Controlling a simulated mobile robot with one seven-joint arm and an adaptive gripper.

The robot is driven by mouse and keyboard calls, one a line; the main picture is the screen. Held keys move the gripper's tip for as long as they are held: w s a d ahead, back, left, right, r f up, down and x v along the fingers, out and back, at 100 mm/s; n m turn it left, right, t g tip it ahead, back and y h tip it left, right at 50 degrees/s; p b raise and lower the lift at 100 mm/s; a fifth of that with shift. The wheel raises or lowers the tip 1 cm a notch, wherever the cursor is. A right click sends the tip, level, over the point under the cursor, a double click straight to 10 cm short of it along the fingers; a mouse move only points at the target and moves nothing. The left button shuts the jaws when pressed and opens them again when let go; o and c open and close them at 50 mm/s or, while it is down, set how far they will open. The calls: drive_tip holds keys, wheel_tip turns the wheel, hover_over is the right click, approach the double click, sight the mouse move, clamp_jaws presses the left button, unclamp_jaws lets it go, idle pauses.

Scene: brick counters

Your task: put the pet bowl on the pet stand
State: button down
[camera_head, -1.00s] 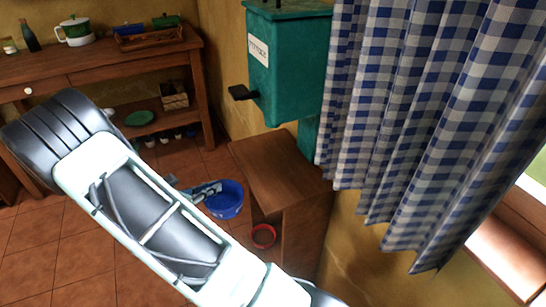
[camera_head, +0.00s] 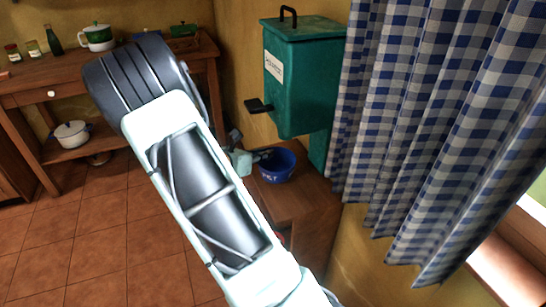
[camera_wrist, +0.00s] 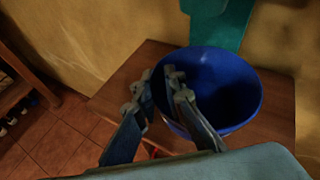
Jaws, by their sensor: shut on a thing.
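The blue pet bowl (camera_head: 278,170) is upright in the head view, over the top of the wooden pet stand (camera_head: 312,205). In the wrist view the bowl (camera_wrist: 236,97) fills the middle right, with the stand's top (camera_wrist: 128,78) beneath and around it. My gripper (camera_head: 264,155) is at the bowl's left side. In the wrist view its fingers (camera_wrist: 162,92) are shut on the bowl's near left rim. Whether the bowl's base touches the stand cannot be told, as the underside is hidden.
A green wall-mounted box (camera_head: 303,85) hangs just behind the stand. A checked curtain (camera_head: 430,130) hangs close on the right. A wooden shelf table (camera_head: 75,75) with pots and jars stands at the back left. Open tiled floor (camera_head: 95,230) lies left.

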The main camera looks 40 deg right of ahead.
drive_tip(key=d, duration=0.2)
drive_tip(key=w+d, duration=0.1)
drive_tip(key=d, duration=0.1)
drive_tip(key=shift+w+d+f, duration=0.1)
drive_tip(key=shift+w+d, duration=0.05)
drive_tip(key=shift+d, duration=0.05)
drive_tip(key=shift+f+b, duration=0.35)
drive_tip(key=shift+f, duration=1.25)
drive_tip(key=shift+f, duration=0.15)
drive_tip(key=c, duration=2)
unclamp_jaws()
drive_tip(key=shift+r, duration=0.2)
drive_tip(key=p+v, duration=0.1)
drive_tip(key=v, duration=1.1)
drive_tip(key=shift+a+f, duration=0.1)
drive_tip(key=shift+f, duration=0.05)
